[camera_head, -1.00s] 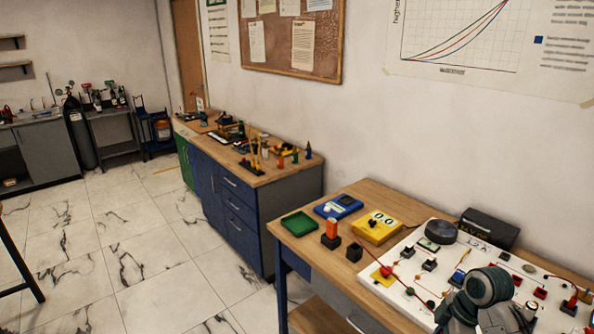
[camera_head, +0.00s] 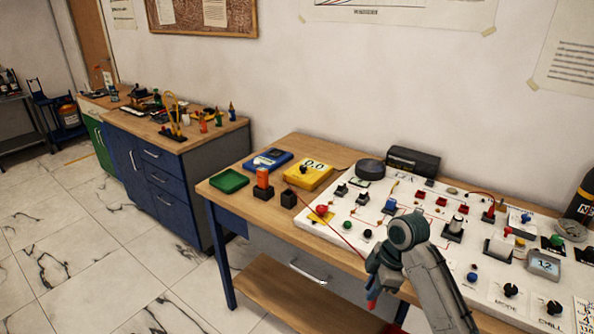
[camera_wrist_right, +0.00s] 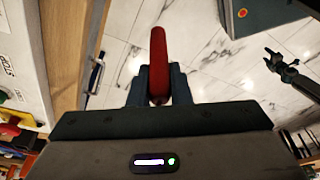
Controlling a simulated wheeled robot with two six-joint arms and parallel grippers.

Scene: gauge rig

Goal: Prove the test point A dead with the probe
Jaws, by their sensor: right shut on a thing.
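My right gripper (camera_head: 376,276) is shut on a red probe (camera_wrist_right: 158,62), in front of the white board's front edge. The probe's red end (camera_head: 371,303) shows below the fingers in the head view. A thin red lead (camera_head: 335,232) runs from near the yellow meter (camera_head: 308,174) toward this gripper. The meter's display reads about 0.0. The white test board (camera_head: 480,274) carries several coloured jacks and switches; I cannot read which point is A. A dark gripper-like shape (camera_wrist_right: 281,64), perhaps my left gripper, shows in the wrist view; its jaws are unclear.
An orange piece (camera_head: 262,177) stands in a black holder beside an empty-looking black block (camera_head: 288,199). A green tray (camera_head: 229,181) and blue device (camera_head: 268,160) sit at the bench's left. A black box (camera_head: 413,161) stands behind the board. Floor left of the bench is clear.

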